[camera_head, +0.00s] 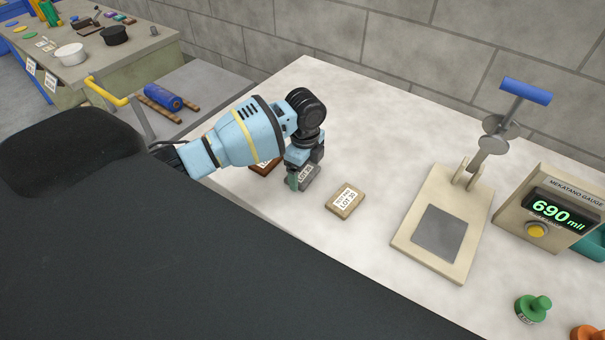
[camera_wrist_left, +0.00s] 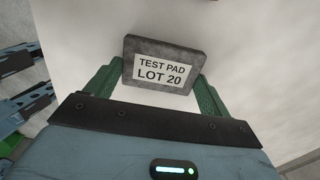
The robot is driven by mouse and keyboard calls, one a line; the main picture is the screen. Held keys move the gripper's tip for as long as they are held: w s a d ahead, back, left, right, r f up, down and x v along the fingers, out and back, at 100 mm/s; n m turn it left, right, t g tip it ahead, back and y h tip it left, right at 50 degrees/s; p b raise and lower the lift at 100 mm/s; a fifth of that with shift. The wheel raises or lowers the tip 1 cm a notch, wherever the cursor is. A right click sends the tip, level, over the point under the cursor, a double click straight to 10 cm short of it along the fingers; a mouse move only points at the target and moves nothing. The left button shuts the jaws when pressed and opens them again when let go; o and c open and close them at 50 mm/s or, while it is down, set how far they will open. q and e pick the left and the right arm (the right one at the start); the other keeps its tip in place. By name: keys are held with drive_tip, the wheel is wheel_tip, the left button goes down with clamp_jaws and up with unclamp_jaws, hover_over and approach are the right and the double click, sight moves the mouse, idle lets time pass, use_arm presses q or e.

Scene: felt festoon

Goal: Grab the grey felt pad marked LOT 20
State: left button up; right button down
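The grey felt pad (camera_head: 309,177) lies beside the tan pad in the head view, partly hidden by my left gripper (camera_head: 300,180). In the left wrist view the pad (camera_wrist_left: 163,66) carries a white label reading TEST PAD LOT 20. The green fingers of my left gripper (camera_wrist_left: 160,78) stand on its two opposite sides, against its edges, with no clear gap showing. The gripper looks shut on it. The pad is low by the white tabletop; I cannot tell whether it is raised. My right gripper is not in view.
A tan pad marked LOT 30 (camera_head: 345,201) lies just right. A brown pad (camera_head: 264,167) lies left, partly behind my arm. A lever press (camera_head: 446,215), a gauge reading 690 mil (camera_head: 553,212) and a green knobbed piece (camera_head: 533,309) stand right. The back of the white table (camera_head: 375,120) is clear.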

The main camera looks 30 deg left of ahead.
sight(303, 175)
use_arm(q)
drive_tip(key=c, duration=0.4)
drive_tip(key=shift+r, duration=0.9)
drive_tip(key=shift+s+r, duration=0.35)
drive_tip(key=shift+r, duration=0.55)
drive_tip(key=s+d, duration=0.1)
drive_tip(key=s, duration=0.4)
drive_tip(key=s+d+r, duration=0.1)
drive_tip(key=s, duration=0.9)
drive_tip(key=shift+d+r, duration=0.2)
drive_tip(key=shift+d, duration=0.2)
